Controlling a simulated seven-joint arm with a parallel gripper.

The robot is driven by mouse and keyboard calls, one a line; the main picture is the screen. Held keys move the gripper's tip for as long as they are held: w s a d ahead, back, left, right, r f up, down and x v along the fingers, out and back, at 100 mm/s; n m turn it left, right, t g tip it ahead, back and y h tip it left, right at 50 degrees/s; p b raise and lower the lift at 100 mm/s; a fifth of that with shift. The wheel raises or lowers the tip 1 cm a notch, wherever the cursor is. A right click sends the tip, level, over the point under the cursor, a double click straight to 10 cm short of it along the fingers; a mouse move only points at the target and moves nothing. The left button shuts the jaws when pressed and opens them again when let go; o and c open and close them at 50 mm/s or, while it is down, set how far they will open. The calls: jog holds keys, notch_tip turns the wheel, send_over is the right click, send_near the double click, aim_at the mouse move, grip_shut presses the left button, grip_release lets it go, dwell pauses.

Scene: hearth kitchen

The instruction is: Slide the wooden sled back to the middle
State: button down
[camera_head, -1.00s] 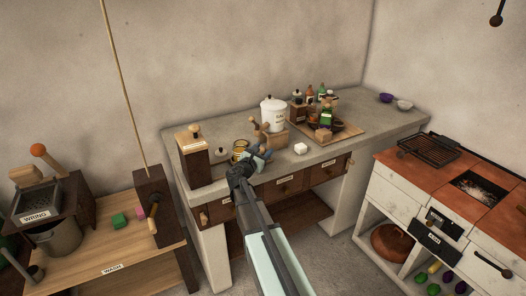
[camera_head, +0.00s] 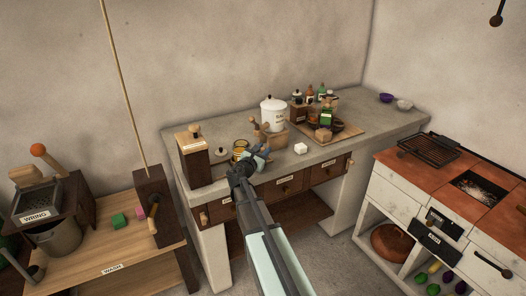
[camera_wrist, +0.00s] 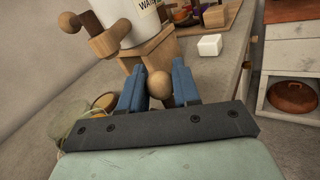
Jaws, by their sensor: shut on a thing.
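My gripper (camera_head: 258,157) is low over the front part of the grey counter. In the wrist view, the two blue fingers of my gripper (camera_wrist: 159,88) are shut on a round wooden knob (camera_wrist: 159,84), one finger on each side. A light wooden block (camera_wrist: 152,50) is just behind the knob; it also shows in the head view (camera_head: 275,141). I cannot tell whether the knob and block are one piece, the sled. The rest below the knob is hidden by my gripper.
A white water canister (camera_head: 273,113) with a wooden tap (camera_head: 259,128) stands right behind my gripper. A brass-coloured tin (camera_head: 240,149) is close on the left. A white cube (camera_head: 300,148) sits to the right, before a wooden tray (camera_head: 350,131) with bottles.

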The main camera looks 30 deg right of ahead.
jog(key=shift+a, duration=2.15)
jog(key=c, duration=0.9)
grip_release()
jog(key=shift+o, duration=0.2)
jog(key=shift+s, duration=0.1)
jog(key=v, duration=1.3)
jog(key=shift+a, duration=0.35)
jog(key=shift+s+m, duration=0.15)
jog(key=shift+m, duration=0.15)
